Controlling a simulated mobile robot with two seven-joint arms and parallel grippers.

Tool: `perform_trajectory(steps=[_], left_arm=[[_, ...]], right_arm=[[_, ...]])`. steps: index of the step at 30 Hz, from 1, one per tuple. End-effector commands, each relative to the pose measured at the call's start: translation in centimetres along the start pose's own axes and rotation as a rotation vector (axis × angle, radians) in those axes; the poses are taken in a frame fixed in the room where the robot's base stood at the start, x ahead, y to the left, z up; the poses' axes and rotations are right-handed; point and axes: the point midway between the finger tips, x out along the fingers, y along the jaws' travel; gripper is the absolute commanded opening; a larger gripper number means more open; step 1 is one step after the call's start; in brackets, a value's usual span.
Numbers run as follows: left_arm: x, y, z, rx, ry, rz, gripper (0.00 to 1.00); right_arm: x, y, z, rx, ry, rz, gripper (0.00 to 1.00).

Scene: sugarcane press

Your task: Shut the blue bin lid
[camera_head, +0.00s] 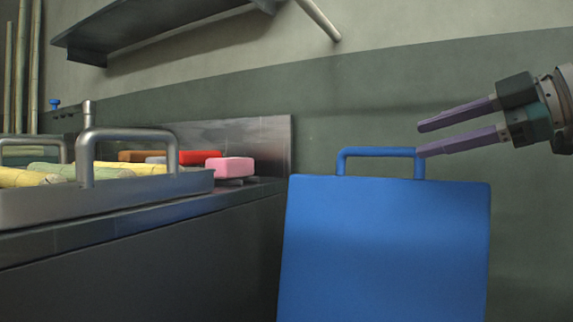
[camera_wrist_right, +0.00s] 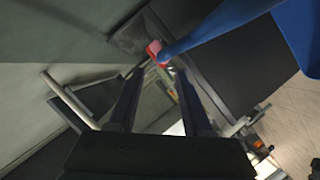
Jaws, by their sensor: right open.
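The blue bin lid (camera_head: 386,250) stands raised, its broad face toward me in the head view, with a blue bar handle (camera_head: 380,152) along its top edge. My right gripper (camera_head: 420,140) comes in from the right with its two purple fingers apart. The lower fingertip is at the handle's right end in the picture; I cannot tell whether it touches. In the right wrist view the blue handle (camera_wrist_right: 208,30) crosses ahead of the open fingers (camera_wrist_right: 155,80), and part of the lid (camera_wrist_right: 302,35) shows at the upper right. The bin body is out of view. My left gripper is not in view.
A metal counter (camera_head: 150,235) stands left of the lid. On it is a metal tray (camera_head: 110,203) with a bar handle and cane pieces. A pink block (camera_head: 230,167) and a red block (camera_head: 199,157) lie behind. A shelf (camera_head: 150,30) hangs above. The wall is close behind.

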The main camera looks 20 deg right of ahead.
Motion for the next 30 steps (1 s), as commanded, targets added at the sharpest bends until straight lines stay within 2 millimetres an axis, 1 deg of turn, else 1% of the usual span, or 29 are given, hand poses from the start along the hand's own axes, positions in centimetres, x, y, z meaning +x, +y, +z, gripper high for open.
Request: perform_trajectory(steps=[8,12,16,21,30], left_arm=[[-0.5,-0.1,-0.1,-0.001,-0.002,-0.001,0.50],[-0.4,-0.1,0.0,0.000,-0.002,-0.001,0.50],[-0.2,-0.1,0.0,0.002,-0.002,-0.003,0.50],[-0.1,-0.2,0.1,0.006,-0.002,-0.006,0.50],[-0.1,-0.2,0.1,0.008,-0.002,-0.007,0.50]], right_arm=[[3.9,0.2,-0.2,0.002,0.003,0.001,0.50],[6.2,0.1,-0.1,0.004,0.003,0.001,0.50],[7.8,0.0,-0.1,0.005,0.002,0.001,0.50],[8.9,-0.1,0.0,0.002,-0.001,-0.002,0.50],[9.0,-0.1,0.0,0.001,-0.002,-0.002,0.50]])
